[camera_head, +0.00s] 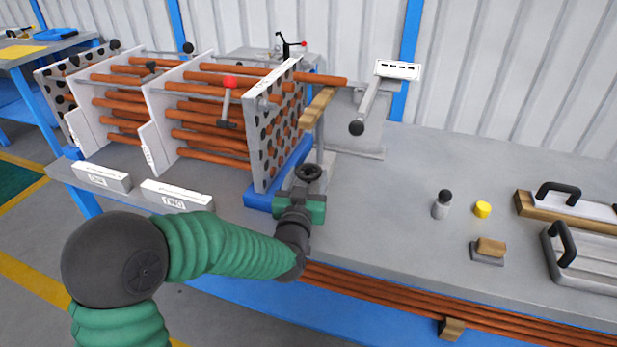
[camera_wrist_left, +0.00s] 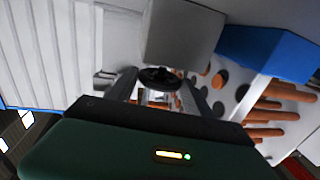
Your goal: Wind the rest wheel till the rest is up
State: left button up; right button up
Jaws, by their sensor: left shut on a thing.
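The rest wheel (camera_head: 309,173) is a small black handwheel on the post stand at the bench's front, beside the drilled end plate. It also shows in the left wrist view (camera_wrist_left: 160,77), between my fingers. My left gripper (camera_head: 303,187) is shut on the wheel, and its fingers partly hide it. The rest (camera_head: 318,107) is a wooden block above a grey post, below the copper tube (camera_head: 325,80) that sticks out of the plate. I cannot tell whether the rest touches that tube. My right gripper is not in view.
The drilled end plate (camera_head: 275,125) and its several copper tubes stand just left of the wheel. A grey-and-black bottle (camera_head: 441,205) and a yellow cap (camera_head: 482,209) are on the right. The bench between is clear.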

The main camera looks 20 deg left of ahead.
pick_arm(q)
jog(key=shift+a+f, duration=0.1)
jog(key=c, duration=0.5)
jog(key=shift+c, duration=0.8)
jog(key=shift+h, duration=0.5)
jog(key=shift+a+m+h, duration=0.2)
jog(key=shift+m+h, duration=0.7)
jog(key=shift+h, duration=0.2)
jog(key=m+h+p, duration=0.1)
jog(key=m+h, duration=0.1)
jog(key=h, duration=0.1)
jog(key=shift+a+p, duration=0.2)
jog(key=shift+p, duration=0.1)
jog(key=shift+a+m+g+h+p, duration=0.1)
jog(key=shift+m+g+h+p, duration=0.2)
jog(key=shift+m+h+p, duration=0.5)
jog(key=shift+a+m+g+h+p, duration=0.1)
jog(key=shift+m+g+h+p, duration=0.35)
jog(key=shift+h, duration=0.65)
